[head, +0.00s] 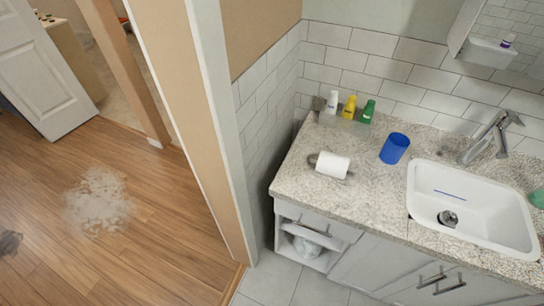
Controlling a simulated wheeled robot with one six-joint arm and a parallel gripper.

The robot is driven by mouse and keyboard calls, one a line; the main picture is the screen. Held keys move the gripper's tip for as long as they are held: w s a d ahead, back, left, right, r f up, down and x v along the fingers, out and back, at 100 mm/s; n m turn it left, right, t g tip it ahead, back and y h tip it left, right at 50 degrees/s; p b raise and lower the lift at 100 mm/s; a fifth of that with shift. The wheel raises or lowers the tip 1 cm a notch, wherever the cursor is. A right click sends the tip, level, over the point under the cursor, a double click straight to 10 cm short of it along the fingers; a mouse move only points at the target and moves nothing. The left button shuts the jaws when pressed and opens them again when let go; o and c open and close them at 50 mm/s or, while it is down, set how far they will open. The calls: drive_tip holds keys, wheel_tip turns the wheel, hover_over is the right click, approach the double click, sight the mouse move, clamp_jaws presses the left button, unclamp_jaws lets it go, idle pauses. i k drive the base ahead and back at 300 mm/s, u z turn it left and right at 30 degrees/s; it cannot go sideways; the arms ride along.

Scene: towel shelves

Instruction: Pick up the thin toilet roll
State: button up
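A white toilet roll (332,165) lies on its side on the left part of the speckled stone counter (300,190). A grey metal piece shows at both ends of it, like a holder. Only this one roll is clearly visible, so I cannot compare its thickness with another. A white rounded thing (308,247) sits in the open compartment below the counter, too small to identify. My gripper is not in view.
A blue cup (394,148) stands right of the roll, beside the white sink (470,205) with its faucet (490,135). White (332,102), yellow (349,107) and green (367,112) bottles stand at the back. A wall end (215,130) separates the wooden floor (130,240) from the counter.

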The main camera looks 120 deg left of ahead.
sight(329, 164)
drive_tip(key=u, duration=2.5)
drive_tip(key=i, duration=0.8)
drive_tip(key=u, duration=2.6)
